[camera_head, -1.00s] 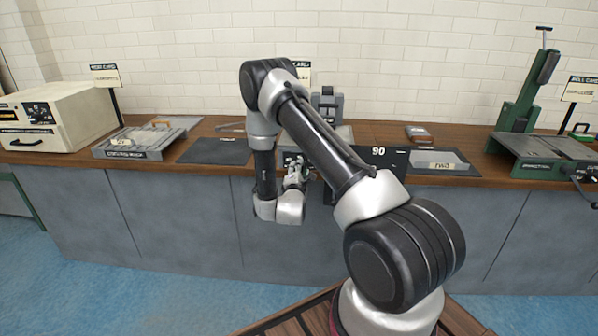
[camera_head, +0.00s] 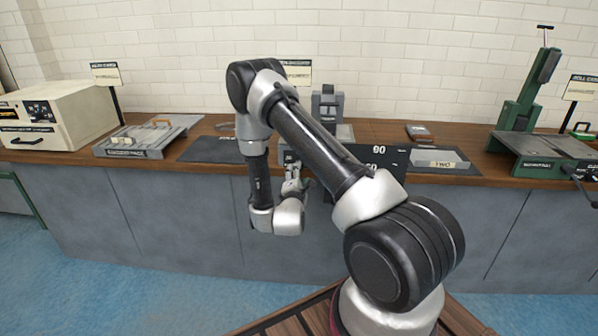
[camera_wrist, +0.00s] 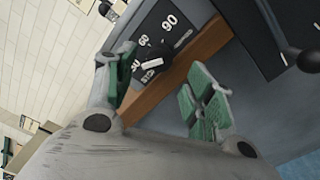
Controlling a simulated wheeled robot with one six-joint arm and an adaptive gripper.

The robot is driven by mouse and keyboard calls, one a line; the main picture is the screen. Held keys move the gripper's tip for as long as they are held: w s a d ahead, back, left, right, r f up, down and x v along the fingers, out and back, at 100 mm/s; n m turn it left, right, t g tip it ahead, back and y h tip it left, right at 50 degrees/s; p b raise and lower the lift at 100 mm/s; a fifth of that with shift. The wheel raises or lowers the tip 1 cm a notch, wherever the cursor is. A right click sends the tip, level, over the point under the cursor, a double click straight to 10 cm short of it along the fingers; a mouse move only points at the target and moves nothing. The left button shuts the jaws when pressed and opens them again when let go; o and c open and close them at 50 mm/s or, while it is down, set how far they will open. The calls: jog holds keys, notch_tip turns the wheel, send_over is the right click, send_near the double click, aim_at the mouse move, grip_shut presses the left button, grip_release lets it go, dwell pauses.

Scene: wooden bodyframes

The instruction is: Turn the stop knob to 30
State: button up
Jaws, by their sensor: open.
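In the wrist view a black dial panel (camera_wrist: 177,12) carries white numbers; 90 reads clearly and 60 less so. A dark knob (camera_wrist: 160,52) with a pale label on it lies at the panel's lower part, seen beyond the gap between my fingers. My gripper (camera_wrist: 158,88) is open and empty, with green pads on both fingers, apart from the knob.
The wooden bench edge (camera_wrist: 185,62) runs beside the panel in the wrist view. A dark ball-ended handle (camera_wrist: 309,60) is at the right. In the head view a grey device (camera_head: 328,105) stands behind my forearm, and a green machine (camera_head: 520,110) stands right.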

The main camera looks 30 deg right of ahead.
jog(key=v, duration=0.7)
dwell(0.3)
